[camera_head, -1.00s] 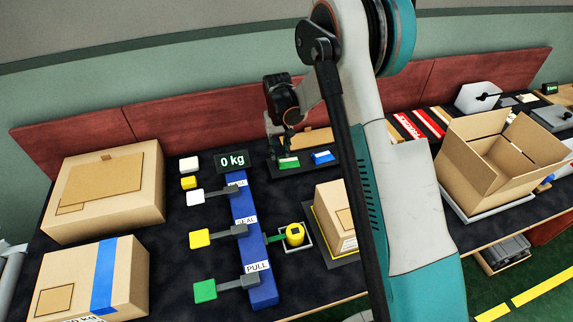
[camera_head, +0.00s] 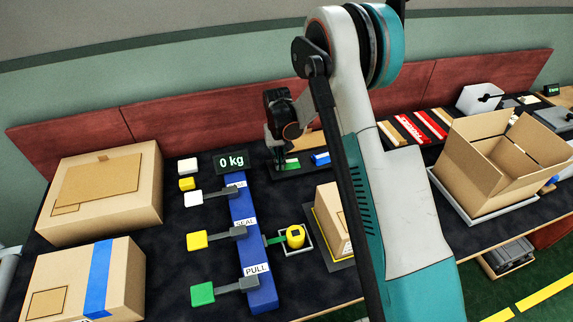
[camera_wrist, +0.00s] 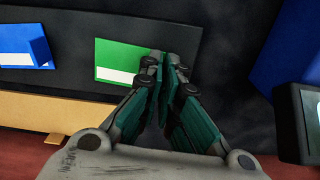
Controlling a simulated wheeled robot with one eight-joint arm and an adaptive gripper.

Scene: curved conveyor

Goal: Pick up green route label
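The green route label (camera_wrist: 118,60), green with a white strip, lies on a dark tray (camera_wrist: 75,82) in the wrist view. It also shows small in the head view (camera_head: 292,163), partly behind my gripper. My gripper (camera_wrist: 165,66) is at the label's right end, with its fingertips brought close together there. It appears shut on that end, which the fingertips hide. The label still looks flat on the tray. In the head view my gripper (camera_head: 273,160) points down at the tray's left part.
A blue label (camera_head: 320,158) with a raised tab lies beside the green one. A blue lever panel (camera_head: 247,240) and the 0 kg display (camera_head: 231,161) stand left. A cardboard box (camera_head: 333,215) is in front; an open carton (camera_head: 470,165) stands right. A red panel (camera_head: 200,120) runs behind.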

